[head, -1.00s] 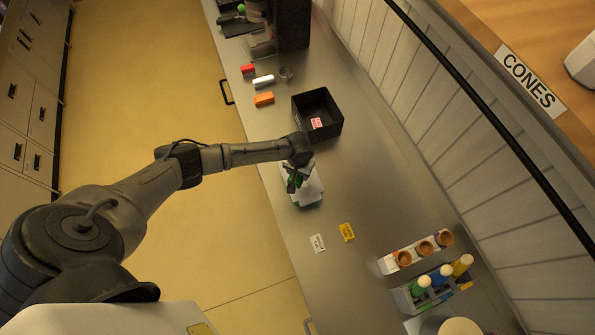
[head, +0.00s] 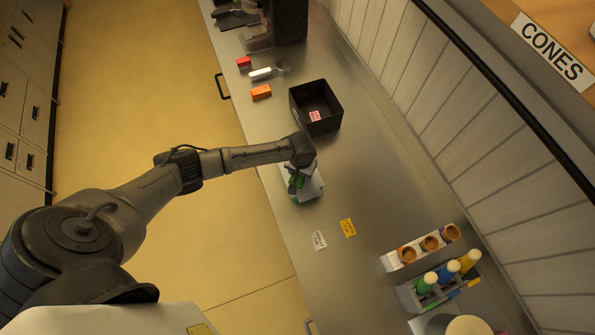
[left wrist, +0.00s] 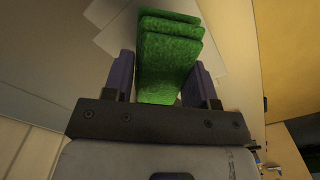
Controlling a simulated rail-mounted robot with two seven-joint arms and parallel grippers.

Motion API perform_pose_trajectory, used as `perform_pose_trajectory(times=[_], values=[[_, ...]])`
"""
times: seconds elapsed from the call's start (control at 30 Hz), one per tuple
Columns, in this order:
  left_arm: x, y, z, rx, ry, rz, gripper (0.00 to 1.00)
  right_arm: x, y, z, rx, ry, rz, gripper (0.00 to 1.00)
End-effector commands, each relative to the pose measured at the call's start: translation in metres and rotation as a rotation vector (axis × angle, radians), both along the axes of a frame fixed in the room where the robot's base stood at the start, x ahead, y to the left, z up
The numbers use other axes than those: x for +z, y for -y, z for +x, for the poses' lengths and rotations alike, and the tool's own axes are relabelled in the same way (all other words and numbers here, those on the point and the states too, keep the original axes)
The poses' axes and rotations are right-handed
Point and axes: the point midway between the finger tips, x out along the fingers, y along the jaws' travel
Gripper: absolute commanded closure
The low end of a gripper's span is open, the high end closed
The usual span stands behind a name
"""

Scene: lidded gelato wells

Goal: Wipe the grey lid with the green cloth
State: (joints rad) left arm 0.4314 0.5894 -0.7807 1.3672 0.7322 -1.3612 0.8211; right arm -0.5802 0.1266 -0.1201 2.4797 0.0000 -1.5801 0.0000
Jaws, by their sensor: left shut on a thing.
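My left gripper (head: 296,180) is over the counter, pointing down at a pale grey-white slab-like thing (head: 312,190). In the left wrist view, the gripper (left wrist: 165,85) has its two fingers on either side of the folded green cloth (left wrist: 168,55) and is shut on it. The cloth shows only as a small green patch in the head view (head: 298,183). Pale flat surfaces (left wrist: 112,14) show beyond the cloth; I cannot tell whether it touches them. I cannot make out a grey lid for certain. My right gripper is not in view.
A black open bin (head: 316,108) stands behind the gripper. An orange block (head: 261,92) and a white cylinder (head: 261,75) lie farther back. White (head: 319,240) and yellow (head: 347,227) labels lie nearer, with bottles (head: 446,272) in a rack at right. Counter between is clear.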

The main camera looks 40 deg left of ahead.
Motion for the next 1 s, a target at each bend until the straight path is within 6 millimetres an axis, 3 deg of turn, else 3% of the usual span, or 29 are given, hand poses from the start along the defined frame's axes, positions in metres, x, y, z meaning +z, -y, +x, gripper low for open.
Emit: perform_pose_trajectory(times=[0.03,0.2,0.5,0.77,1.0], values=[[0.004,0.002,0.004,-0.074,0.006,-0.002,0.82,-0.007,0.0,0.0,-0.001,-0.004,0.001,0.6],[0.022,0.002,0.006,-0.335,0.003,-0.001,0.82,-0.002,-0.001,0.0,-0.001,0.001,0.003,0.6],[0.023,-0.002,0.0,-0.672,0.002,0.0,0.82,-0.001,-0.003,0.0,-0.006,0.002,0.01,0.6],[0.019,-0.002,0.0,-0.756,0.002,-0.001,0.82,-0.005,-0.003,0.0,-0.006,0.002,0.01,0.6],[0.005,-0.002,0.0,-0.756,0.002,0.0,0.82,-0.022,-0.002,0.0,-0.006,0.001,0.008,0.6]])
